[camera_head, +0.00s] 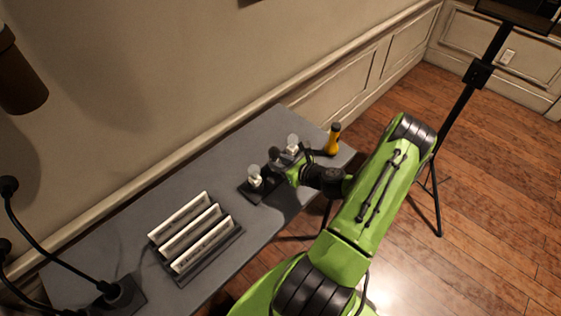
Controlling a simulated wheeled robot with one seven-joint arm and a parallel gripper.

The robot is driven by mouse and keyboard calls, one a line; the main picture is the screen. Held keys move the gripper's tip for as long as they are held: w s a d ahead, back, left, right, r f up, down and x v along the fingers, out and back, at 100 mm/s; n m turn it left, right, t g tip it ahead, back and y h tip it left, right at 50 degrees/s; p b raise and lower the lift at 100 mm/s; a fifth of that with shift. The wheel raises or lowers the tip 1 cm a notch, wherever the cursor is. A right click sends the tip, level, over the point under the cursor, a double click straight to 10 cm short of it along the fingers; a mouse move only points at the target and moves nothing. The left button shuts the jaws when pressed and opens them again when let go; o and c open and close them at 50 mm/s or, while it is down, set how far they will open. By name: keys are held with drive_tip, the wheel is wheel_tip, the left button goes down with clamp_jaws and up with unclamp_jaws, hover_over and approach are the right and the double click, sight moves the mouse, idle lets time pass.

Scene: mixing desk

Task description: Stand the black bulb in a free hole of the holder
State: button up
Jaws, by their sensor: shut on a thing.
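The holder (248,194) is a dark block on the grey desk, near its right part. A bulb with a white base and clear top (254,174) stands at its left end. Another white bulb (292,145) shows at its far right end. My gripper (281,167) is over the middle of the holder and shut on the black bulb (274,153), whose dark round top shows at the jaws. My gripper hides much of the holder's middle and the bulb's lower part. I cannot tell whether the bulb is in a hole or above it.
A yellow and black torch (333,140) stands at the desk's right end. A dark rack (205,262) with white slabs is to the left. A black box with a cable (121,296) lies at the front left. A black stand (462,105) is on the right floor.

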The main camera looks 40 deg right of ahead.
drive_tip(key=shift+f, duration=0.3)
drive_tip(key=o, duration=1.1)
drive_tip(key=p+v, duration=0.1)
drive_tip(key=v, duration=1.4)
drive_tip(key=shift+s+r+p, duration=0.2)
drive_tip(key=shift+s+p, duration=0.15)
